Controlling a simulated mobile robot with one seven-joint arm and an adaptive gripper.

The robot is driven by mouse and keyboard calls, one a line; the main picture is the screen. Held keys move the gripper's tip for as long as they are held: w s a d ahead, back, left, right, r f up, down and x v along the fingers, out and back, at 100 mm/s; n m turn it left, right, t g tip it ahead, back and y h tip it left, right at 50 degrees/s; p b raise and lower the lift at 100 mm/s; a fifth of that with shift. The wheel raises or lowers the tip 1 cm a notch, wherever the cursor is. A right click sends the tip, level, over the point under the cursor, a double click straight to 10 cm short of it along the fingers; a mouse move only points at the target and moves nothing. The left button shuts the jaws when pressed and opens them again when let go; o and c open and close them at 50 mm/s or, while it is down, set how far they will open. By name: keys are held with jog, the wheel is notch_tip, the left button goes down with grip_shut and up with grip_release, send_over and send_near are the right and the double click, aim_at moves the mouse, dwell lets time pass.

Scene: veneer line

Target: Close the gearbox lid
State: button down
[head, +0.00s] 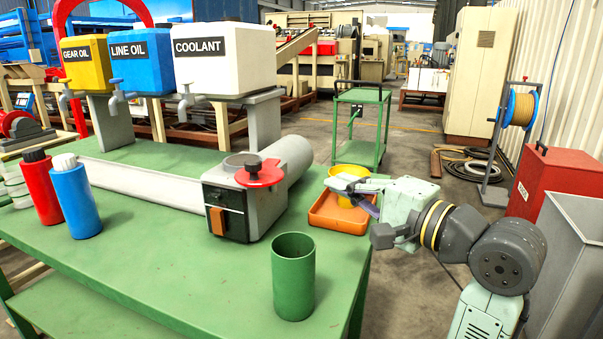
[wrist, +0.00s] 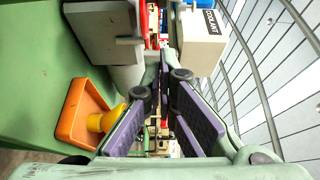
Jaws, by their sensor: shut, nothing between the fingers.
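The gearbox (head: 228,200) is a grey block with a dark front and a cylindrical motor behind it, standing on the green table. Its round filler opening (head: 240,160) shows on top. My gripper (head: 346,184) is shut and empty, right of the gearbox above the orange tray, apart from the lid. Its fingers (wrist: 162,80) fill the middle of the wrist view; the lid cannot be made out there.
The orange tray (head: 327,222) holds a yellow funnel (head: 346,201) close below my gripper. A green cup (head: 293,282) stands at the table's front. Red (head: 42,186) and blue (head: 75,200) bottles stand left. Oil and coolant tanks (head: 225,60) stand behind.

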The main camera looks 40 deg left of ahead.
jog(key=s+p+x, duration=0.2)
jog(key=x, duration=1)
jog(key=shift+s+a, duration=0.4)
